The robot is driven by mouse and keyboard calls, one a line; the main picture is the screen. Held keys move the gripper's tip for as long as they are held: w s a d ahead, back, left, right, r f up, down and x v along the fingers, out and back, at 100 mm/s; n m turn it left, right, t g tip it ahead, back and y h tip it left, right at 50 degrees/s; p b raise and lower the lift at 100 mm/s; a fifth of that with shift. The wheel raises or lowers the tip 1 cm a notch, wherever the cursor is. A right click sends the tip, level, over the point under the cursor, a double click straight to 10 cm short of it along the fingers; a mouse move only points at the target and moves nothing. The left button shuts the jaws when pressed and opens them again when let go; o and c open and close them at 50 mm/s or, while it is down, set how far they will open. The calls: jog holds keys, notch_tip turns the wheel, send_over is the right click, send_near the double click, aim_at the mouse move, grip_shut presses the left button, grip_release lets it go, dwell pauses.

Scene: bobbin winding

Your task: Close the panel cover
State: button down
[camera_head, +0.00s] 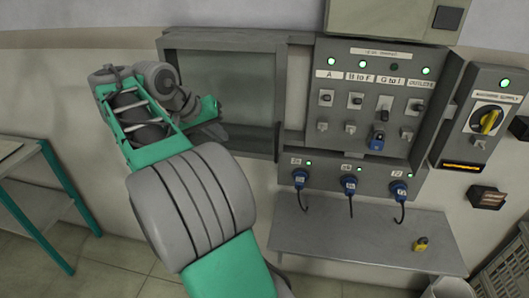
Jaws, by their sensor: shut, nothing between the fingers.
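The panel cover (250,82) is a grey frame with a see-through greenish pane. It stands open to the left of the electrical panel (376,75), swung out flat along the wall beside it. My gripper (218,128) is in front of the cover's lower left part, small and partly hidden by my own wrist. It is shut with nothing held. Whether it touches the cover cannot be told. The panel's front is uncovered, with its switches, green lights and labels in plain sight. My arm hides the cover's lower left corner.
Blue plugs (349,184) with hanging cables stick out below the panel. A yellow padlock (420,244) lies on the grey shelf (350,240) beneath. A box with a yellow rotary switch (487,120) is at right. A green-legged table (35,190) stands at left.

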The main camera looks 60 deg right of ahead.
jog(key=s+d+m+g, duration=0.1)
jog(key=s+d+m, duration=0.1)
jog(key=s+d, duration=0.1)
jog(key=b, duration=0.2)
send_near(266, 149)
notch_tip(266, 149, down, 3)
jog(key=a, duration=0.2)
jog(key=shift+s+d+f, duration=0.1)
jog(key=shift+s+d, duration=0.35)
jog(key=shift+s, duration=0.3)
jog(key=shift+s+d+f, duration=0.1)
jog(key=shift+s+d, duration=0.35)
jog(key=shift+s, duration=0.3)
jog(key=shift+s+d, duration=0.45)
jog(key=shift+s, duration=0.3)
